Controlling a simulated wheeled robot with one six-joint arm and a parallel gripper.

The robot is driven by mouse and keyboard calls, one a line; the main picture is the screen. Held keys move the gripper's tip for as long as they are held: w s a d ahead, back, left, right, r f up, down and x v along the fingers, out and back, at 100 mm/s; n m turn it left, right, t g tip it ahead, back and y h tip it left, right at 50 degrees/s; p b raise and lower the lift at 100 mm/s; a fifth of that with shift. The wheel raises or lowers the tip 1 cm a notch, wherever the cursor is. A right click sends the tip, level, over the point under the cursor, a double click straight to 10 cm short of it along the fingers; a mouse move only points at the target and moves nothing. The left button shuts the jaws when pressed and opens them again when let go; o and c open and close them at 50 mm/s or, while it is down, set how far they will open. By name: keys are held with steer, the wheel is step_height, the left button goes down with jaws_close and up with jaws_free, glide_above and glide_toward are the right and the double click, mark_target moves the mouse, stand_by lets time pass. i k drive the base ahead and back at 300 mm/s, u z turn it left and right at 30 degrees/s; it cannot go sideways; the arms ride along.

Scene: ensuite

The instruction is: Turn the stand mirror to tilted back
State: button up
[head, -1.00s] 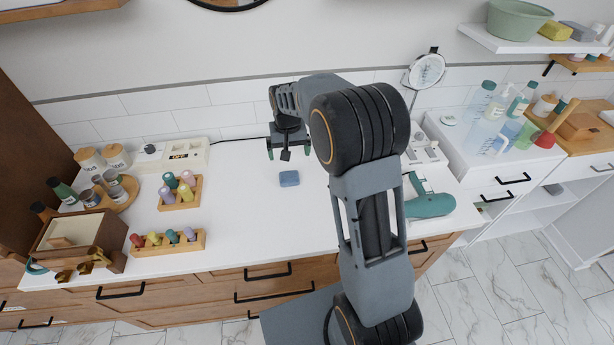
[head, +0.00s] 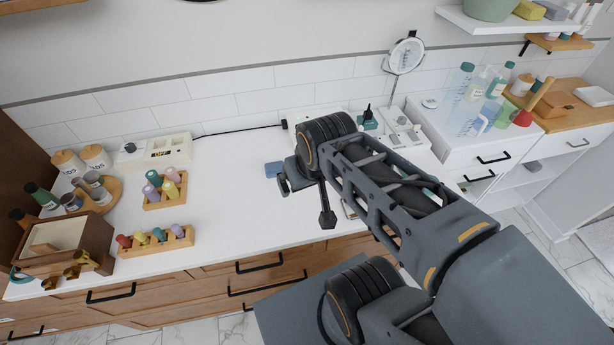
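The stand mirror (head: 406,56) is at the back right of the counter in the head view.
A white organiser (head: 403,133) stands near the mirror's base. Bottles (head: 462,82) stand on the right-hand unit, below a wall shelf (head: 480,27). The left-middle counter is clear; wooden racks (head: 165,190) stand farther left.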

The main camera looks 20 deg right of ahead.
mark_target(405, 55)
steer(key=k, duration=0.5)
steer(key=u, duration=1.55)
steer(key=k, duration=0.95)
steer(key=z, duration=1.95)
steer(key=i, duration=1)
steer(key=u, duration=0.05)
